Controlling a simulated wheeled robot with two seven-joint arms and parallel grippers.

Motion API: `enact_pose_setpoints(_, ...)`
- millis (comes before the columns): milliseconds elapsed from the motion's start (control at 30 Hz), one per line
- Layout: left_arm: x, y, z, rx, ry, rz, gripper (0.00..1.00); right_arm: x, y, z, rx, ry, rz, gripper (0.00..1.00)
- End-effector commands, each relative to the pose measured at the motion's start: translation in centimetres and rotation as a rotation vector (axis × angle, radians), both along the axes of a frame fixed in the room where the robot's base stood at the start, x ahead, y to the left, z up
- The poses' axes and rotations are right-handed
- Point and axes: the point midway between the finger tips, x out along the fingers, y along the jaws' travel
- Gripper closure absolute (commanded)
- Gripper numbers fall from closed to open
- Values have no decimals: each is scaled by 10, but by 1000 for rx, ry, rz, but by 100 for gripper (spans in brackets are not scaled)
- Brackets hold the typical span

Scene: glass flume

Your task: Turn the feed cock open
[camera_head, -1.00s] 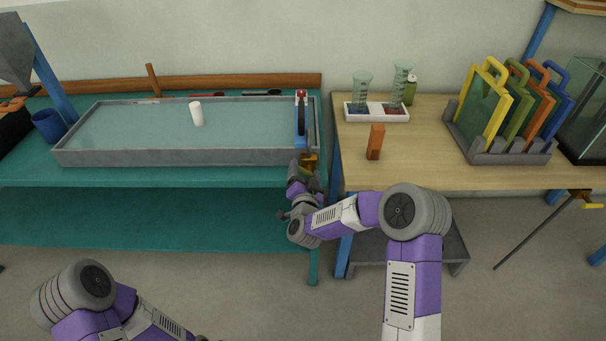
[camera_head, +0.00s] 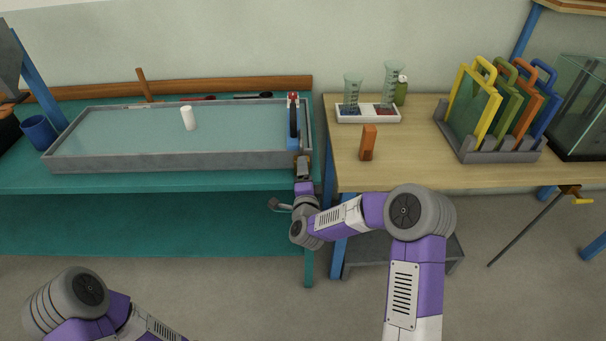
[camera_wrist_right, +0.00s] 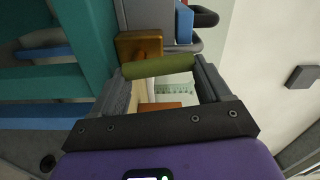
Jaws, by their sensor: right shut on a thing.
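The feed cock shows in the right wrist view as a brass block (camera_wrist_right: 138,44) with an olive-green bar handle (camera_wrist_right: 160,66) across it. My right gripper (camera_wrist_right: 159,70) has one finger at each end of this handle and is shut on it. In the head view my right gripper (camera_head: 303,174) is at the front right corner of the long glass flume (camera_head: 180,160), just below its end. There the gripper mostly hides the cock, and I cannot make out the handle. My left arm shows at the bottom left, with its gripper out of frame.
A white cylinder (camera_head: 188,118) stands in the flume. Right of a narrow gap, the wooden table (camera_head: 420,178) holds an orange block (camera_head: 368,142), a white tray (camera_head: 350,119) with beakers, and a rack (camera_head: 490,154) of coloured frames. A crank rod (camera_head: 530,228) is at the far right.

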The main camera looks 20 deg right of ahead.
Motion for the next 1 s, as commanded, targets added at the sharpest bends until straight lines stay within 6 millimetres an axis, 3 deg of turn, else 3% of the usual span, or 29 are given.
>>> enact_pose_setpoints(667,0,0,0,0,0,0,57,-1,0,-2,59,-13,4,54)
enact_pose_setpoints(700,0,0,0,0,0,0,57,-1,0,-2,59,-13,4,19)
enact_pose_setpoints(833,0,0,0,0,0,0,57,-1,0,-1,58,-14,3,0)
enact_pose_setpoints(1000,0,0,0,0,0,0,57,-1,-1,-2,58,-12,1,0)
